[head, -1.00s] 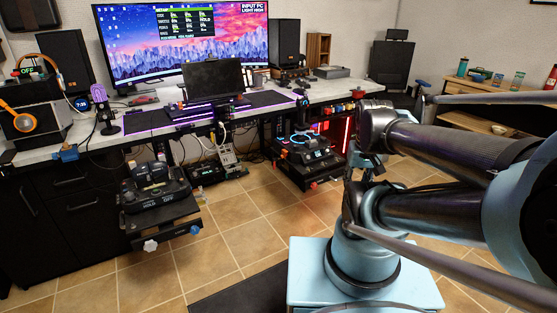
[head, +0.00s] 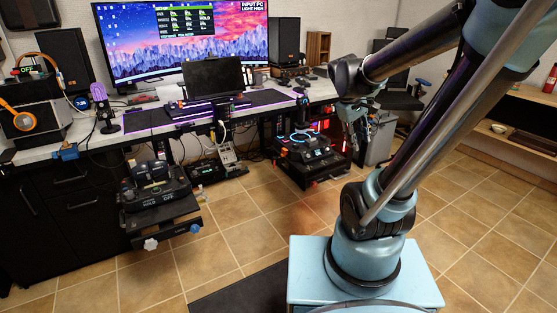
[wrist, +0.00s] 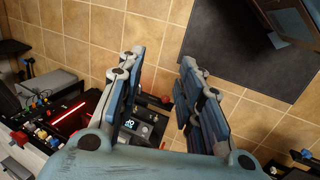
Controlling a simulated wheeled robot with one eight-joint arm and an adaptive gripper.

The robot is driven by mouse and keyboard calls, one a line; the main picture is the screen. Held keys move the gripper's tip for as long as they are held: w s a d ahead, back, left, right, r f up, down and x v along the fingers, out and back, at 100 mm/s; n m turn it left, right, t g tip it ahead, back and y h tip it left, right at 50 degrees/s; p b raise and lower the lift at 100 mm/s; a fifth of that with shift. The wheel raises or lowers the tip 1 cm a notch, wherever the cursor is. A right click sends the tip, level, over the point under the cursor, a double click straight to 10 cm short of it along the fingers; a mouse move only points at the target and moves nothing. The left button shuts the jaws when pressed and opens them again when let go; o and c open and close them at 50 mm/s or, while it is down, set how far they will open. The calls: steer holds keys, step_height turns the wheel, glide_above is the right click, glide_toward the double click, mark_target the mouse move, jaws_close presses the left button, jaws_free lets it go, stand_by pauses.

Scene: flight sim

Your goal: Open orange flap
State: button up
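I cannot make out an orange flap for certain in either view. A black control unit (head: 306,152) with a lit blue ring and small red parts sits low under the right end of the desk. It also shows in the wrist view (wrist: 138,128), partly hidden behind my fingers, with a small lit display and a red knob at its edge. My gripper (wrist: 163,57) is open and empty, with tiled floor showing between its fingers. In the head view my gripper (head: 357,132) hangs down just right of the control unit, apart from it as far as I can tell.
Another black control unit (head: 155,190) stands on a low stand at the left. A grey bin (head: 382,138) and a chair stand behind my arm. The tiled floor (head: 235,225) between is clear.

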steer(key=w+a+r+n+h, duration=0.1)
steer(key=w+a+n+h, duration=0.15)
steer(key=w, duration=0.75)
steer(key=n+t+h, duration=0.5)
steer(key=n+h, duration=0.2)
steer(key=n, duration=0.5)
glide_above(284, 153)
steer(key=s+a, duration=0.3)
steer(key=s, duration=0.1)
step_height(284, 153, down, 18)
steer(key=r, duration=0.1)
steer(key=s+a+f+n+t+h, duration=0.1)
steer(key=s+a+f+n+t, duration=0.1)
steer(key=a+f, duration=0.45)
steer(key=s+a+f+n+t+h, duration=0.1)
steer(key=a+f+n, duration=0.15)
steer(key=f, duration=0.65)
steer(key=x, duration=1)
steer(key=shift+w+d+r+m, duration=0.2)
steer(key=shift+w+d+m, duration=0.1)
steer(key=shift+m, duration=0.1)
